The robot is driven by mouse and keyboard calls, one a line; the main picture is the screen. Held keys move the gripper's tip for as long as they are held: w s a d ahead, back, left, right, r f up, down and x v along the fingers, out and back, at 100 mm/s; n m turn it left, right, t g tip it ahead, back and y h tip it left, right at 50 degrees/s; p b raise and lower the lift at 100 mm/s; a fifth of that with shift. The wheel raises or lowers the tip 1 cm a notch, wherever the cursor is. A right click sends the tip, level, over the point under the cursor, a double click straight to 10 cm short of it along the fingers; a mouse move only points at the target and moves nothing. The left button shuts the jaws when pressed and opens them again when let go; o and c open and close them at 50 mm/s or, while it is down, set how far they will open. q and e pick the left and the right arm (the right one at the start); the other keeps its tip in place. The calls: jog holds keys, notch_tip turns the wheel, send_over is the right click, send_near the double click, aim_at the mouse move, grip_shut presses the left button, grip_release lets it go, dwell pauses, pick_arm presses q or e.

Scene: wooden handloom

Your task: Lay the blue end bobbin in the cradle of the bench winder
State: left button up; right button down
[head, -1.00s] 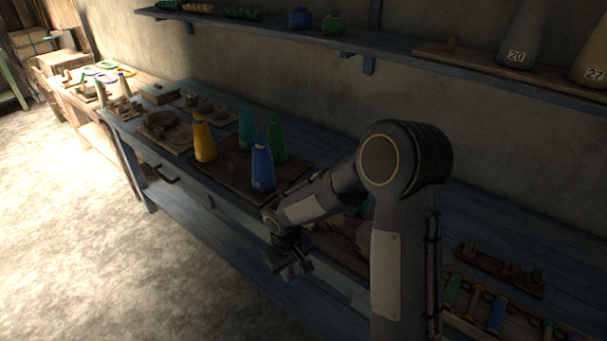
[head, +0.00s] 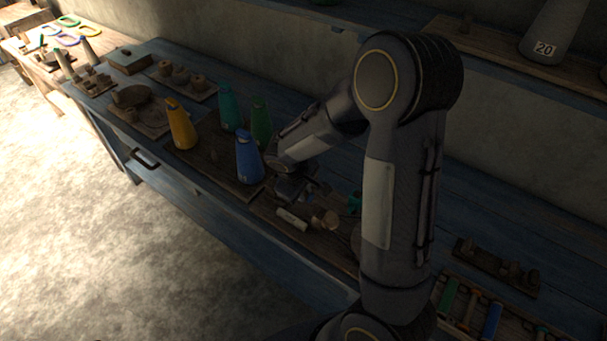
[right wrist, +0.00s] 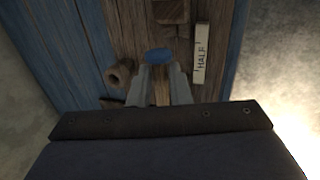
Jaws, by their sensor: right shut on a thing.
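My right gripper (head: 290,188) is over the bench, just right of the blue cone in the head view. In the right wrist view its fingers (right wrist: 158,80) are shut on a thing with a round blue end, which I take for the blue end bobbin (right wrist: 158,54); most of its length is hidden. Below it is a brown board with wooden blocks (right wrist: 172,12), which may be the bench winder; I cannot make out its cradle. The bobbin looks held above the board, but contact is unclear. My left gripper is not in view.
A strip marked HALF (right wrist: 201,52) lies beside the blocks, and a hollow wooden roller (right wrist: 118,74) lies left of them. The blue cone (head: 249,157), yellow cone (head: 182,126) and two green cones stand close by. A bobbin rack (head: 468,312) is at lower right.

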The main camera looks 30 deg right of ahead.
jog(key=shift+w+f, duration=0.1)
jog(key=f+b, duration=0.6)
jog(key=shift+s+f, duration=0.2)
jog(key=shift+f, duration=0.1)
jog(key=c, duration=1.3)
grip_release()
jog(key=shift+a, duration=0.1)
jog(key=v, duration=0.8)
